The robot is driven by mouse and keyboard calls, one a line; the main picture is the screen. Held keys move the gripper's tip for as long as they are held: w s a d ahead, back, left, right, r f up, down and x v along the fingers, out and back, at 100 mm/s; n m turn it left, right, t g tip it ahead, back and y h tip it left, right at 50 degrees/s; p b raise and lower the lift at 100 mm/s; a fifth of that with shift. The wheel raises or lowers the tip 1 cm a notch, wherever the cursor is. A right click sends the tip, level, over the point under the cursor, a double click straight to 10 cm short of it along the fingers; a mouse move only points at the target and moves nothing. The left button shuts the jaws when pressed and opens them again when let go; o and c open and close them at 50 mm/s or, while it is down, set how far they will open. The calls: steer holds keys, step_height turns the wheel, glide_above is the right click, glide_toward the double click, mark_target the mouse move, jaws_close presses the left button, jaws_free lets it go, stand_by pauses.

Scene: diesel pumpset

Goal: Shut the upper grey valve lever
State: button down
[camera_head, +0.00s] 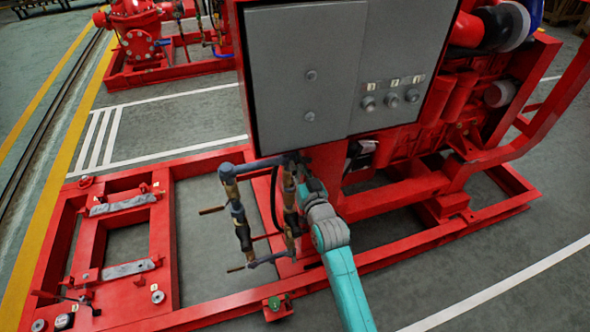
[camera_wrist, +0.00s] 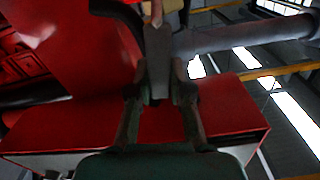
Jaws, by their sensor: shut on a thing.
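A pipe loop (camera_head: 243,232) with brass-coloured valves stands in front of the grey control cabinet. My gripper (camera_head: 296,168) is at the upper right of this loop, at the end of my teal arm, and partly covers what is there. In the wrist view my gripper (camera_wrist: 158,94) has its two fingers closed on a grey lever (camera_wrist: 157,55), which stands between the fingertips. The lever's far end and its valve body are hard to make out. In the head view the lever is too small and covered to tell its angle.
The grey cabinet (camera_head: 300,75) with knobs is right above my gripper. The red frame (camera_head: 165,245) runs below the pipes. Two thin brownish handles, upper (camera_head: 212,210) and lower (camera_head: 236,269), stick out left of the loop. Open floor lies at the lower right.

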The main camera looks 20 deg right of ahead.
steer(key=d+f+m, duration=0.7)
steer(key=f+m, duration=0.1)
steer(key=m, duration=0.7)
steer(key=shift+f, duration=0.15)
stand_by(0.4)
steer(key=c, duration=1)
jaws_free()
steer(key=shift+c, duration=0.2)
steer(key=shift+s, duration=0.1)
steer(key=s, duration=1.1)
steer(key=shift+s, duration=0.4)
